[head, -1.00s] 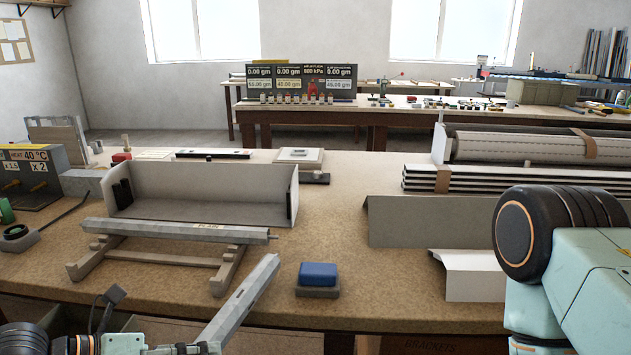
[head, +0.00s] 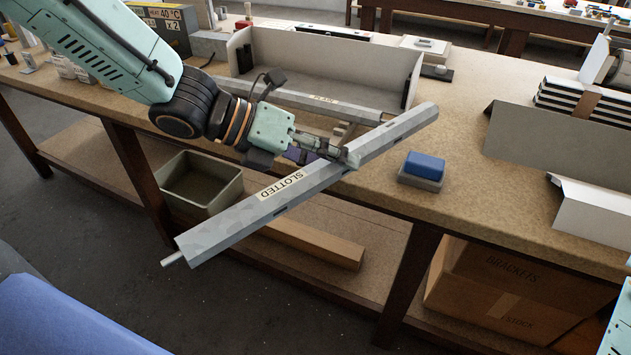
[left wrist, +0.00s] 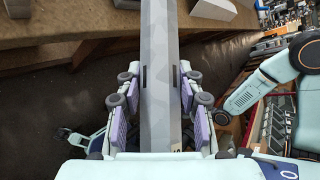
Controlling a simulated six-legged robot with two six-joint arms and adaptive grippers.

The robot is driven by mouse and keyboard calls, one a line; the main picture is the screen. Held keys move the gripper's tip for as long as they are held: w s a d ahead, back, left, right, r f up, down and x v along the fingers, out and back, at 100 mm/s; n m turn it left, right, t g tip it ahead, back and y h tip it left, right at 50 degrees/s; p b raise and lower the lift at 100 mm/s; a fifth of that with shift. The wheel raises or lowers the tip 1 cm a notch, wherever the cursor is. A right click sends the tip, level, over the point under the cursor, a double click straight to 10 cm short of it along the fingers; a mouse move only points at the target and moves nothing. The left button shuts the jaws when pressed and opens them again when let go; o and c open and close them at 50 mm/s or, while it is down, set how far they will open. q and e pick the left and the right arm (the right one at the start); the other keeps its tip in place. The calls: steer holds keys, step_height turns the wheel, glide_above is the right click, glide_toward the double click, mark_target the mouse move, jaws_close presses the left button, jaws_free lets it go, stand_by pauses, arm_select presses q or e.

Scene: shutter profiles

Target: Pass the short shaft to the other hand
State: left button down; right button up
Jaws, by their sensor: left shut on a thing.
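My left gripper (head: 338,155) is shut on a long grey faceted shaft (head: 235,220) labelled SLOTTED. It grips the shaft near its middle and holds it tilted in front of the bench edge. A thin pin sticks out of the shaft's lower left end. In the left wrist view the shaft (left wrist: 160,45) runs between the two purple-padded fingers (left wrist: 158,95), with dark slots in its faces. A second grey shaft (head: 350,107), labelled PLAIN, lies behind on the bench, partly hidden by my left arm. My right gripper does not show clearly in either view.
A blue block on a grey base (head: 424,164) sits on the bench (head: 465,200) right of the held shaft. An open white tray (head: 300,62) stands behind. A grey bin (head: 200,185) and cardboard boxes (head: 500,285) are on the lower shelf.

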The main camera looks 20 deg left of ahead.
arm_select(q)
steer(key=w+d+r+m+g, duration=0.3)
steer(key=d+r+m+g, duration=0.1)
steer(key=r, duration=0.5)
steer(key=w+d+r+m+g, duration=0.3)
steer(key=d+r+m+g, duration=0.2)
steer(key=r, duration=0.5)
steer(key=shift+w+d+g, duration=0.3)
steer(key=shift+w, duration=0.05)
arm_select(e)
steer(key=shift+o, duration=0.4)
